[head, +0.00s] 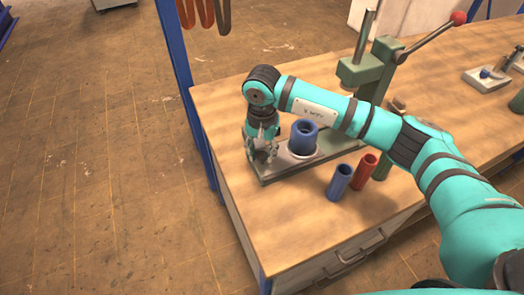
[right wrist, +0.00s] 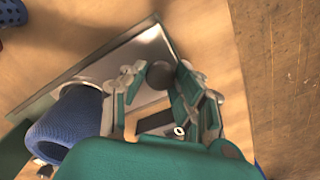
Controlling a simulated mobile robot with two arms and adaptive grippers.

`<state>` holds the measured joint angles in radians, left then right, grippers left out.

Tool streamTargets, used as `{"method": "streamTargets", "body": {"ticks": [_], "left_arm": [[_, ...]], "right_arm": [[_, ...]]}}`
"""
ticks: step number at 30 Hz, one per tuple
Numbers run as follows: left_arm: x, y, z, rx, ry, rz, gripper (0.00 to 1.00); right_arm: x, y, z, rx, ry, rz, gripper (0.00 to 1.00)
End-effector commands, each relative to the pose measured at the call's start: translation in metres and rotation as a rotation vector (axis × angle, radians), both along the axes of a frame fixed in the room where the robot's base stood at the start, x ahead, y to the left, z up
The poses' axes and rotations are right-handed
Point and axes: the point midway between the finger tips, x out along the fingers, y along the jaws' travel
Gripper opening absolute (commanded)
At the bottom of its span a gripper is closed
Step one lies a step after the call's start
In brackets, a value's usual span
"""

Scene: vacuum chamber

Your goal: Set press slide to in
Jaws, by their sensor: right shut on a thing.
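The green press (head: 365,72) stands on the wooden bench. Its slide, a flat metal plate with a green edge (head: 292,168), reaches out from the press toward the left end of the bench. A blue hollow cylinder (head: 303,138) stands upright on the slide, and its ribbed side shows in the right wrist view (right wrist: 65,128). My right gripper (head: 262,152) is at the slide's outer end. In the right wrist view its fingers (right wrist: 160,82) are shut around a dark round knob (right wrist: 160,74) over the plate. My arm hides part of the press and slide. My left gripper is out of view.
A blue tube (head: 339,182), a red tube (head: 362,168) and a partly hidden green one stand in front of the slide. The press lever ends in a red knob (head: 458,18) above. A blue post (head: 176,75) rises at the bench's left edge.

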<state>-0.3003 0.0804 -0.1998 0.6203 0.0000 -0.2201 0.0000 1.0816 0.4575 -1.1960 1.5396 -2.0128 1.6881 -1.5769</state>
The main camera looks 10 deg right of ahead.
Motion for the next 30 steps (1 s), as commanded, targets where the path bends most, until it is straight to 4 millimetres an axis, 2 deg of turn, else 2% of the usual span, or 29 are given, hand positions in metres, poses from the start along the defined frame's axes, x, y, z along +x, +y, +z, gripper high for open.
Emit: {"method": "streamTargets", "body": {"ticks": [5, 9, 13, 18, 26, 27, 30], "left_arm": [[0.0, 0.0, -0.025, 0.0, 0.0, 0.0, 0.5], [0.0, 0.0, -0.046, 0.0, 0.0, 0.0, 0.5], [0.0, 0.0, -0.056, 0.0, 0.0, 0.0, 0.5], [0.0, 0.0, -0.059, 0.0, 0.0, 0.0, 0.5], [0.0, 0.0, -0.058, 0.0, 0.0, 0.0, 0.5], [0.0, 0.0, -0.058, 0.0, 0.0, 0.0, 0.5], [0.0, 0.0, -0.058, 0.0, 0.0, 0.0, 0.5]], "right_arm": [[0.008, -0.034, -0.006, -0.004, -0.006, -0.007, 0.0], [0.016, -0.071, -0.006, -0.004, -0.007, -0.009, 0.0], [0.021, -0.098, -0.003, -0.002, -0.006, -0.007, 0.0], [0.023, -0.112, 0.0, -0.001, -0.004, -0.003, 0.0], [0.023, -0.113, 0.002, -0.003, -0.004, -0.004, 0.0], [0.023, -0.113, 0.002, -0.003, -0.005, -0.004, 0.32], [0.023, -0.113, 0.002, -0.004, -0.004, -0.004, 0.45]]}}
